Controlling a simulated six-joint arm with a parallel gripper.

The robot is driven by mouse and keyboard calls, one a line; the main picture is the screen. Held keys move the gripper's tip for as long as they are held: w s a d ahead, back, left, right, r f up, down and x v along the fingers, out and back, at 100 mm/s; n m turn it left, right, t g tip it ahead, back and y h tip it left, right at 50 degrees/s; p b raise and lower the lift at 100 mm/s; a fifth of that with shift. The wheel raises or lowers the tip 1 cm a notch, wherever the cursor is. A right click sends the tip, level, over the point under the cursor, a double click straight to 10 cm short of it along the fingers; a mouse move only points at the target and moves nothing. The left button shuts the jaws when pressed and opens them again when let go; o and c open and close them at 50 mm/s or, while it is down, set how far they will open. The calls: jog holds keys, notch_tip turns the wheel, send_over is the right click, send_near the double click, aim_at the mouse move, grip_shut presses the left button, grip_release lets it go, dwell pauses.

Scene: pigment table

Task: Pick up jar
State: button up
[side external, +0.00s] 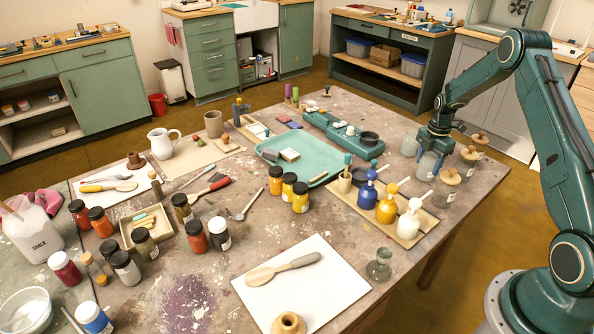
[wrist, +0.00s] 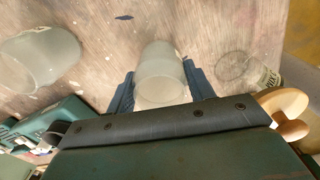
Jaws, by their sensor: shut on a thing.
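A frosted, translucent jar (side external: 428,165) is at the right edge of the table in the side view. My gripper (side external: 433,150) comes down over it from above, with its fingers on either side of the jar. In the wrist view the jar (wrist: 160,72) sits between the two dark blue fingers of my gripper (wrist: 162,88), which are shut on it. It looks upright. I cannot tell whether its base touches the table.
A similar frosted jar (wrist: 40,58) stands to the left in the wrist view. Several clear jars with wooden lids (side external: 448,188) stand close on the other side. A tray of pump bottles (side external: 386,208) and a teal palette box (side external: 342,132) are nearby.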

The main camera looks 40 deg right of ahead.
notch_tip(320, 180, up, 20)
jog(key=shift+f, duration=0.25)
dwell(0.3)
dwell(0.5)
jog(key=w+a+n, duration=0.2)
jog(key=w+a, duration=0.4)
jog(key=a, duration=0.4)
jog(key=w+a+n, duration=0.2)
jog(key=w+a, duration=0.4)
jog(key=a, duration=0.4)
jog(key=w+a+n, duration=0.2)
jog(key=w+a, duration=0.4)
jog(key=a, duration=0.4)
jog(key=a+n, duration=0.4)
jog(key=a, duration=1.5)
jog(key=s+a+n, duration=0.2)
jog(key=s+a, duration=0.3)
jog(key=a, duration=0.6)
jog(key=s+a+n, duration=0.2)
jog(key=s+a, duration=0.3)
jog(key=a, duration=0.6)
jog(key=s+a+n, duration=0.2)
jog(key=s+a, duration=0.3)
jog(key=a, duration=0.6)
jog(key=shift+d+f, duration=0.15)
jog(key=shift+f, duration=4.8)
jog(key=shift+d+f, duration=0.1)
jog(key=shift+f, duration=4.8)
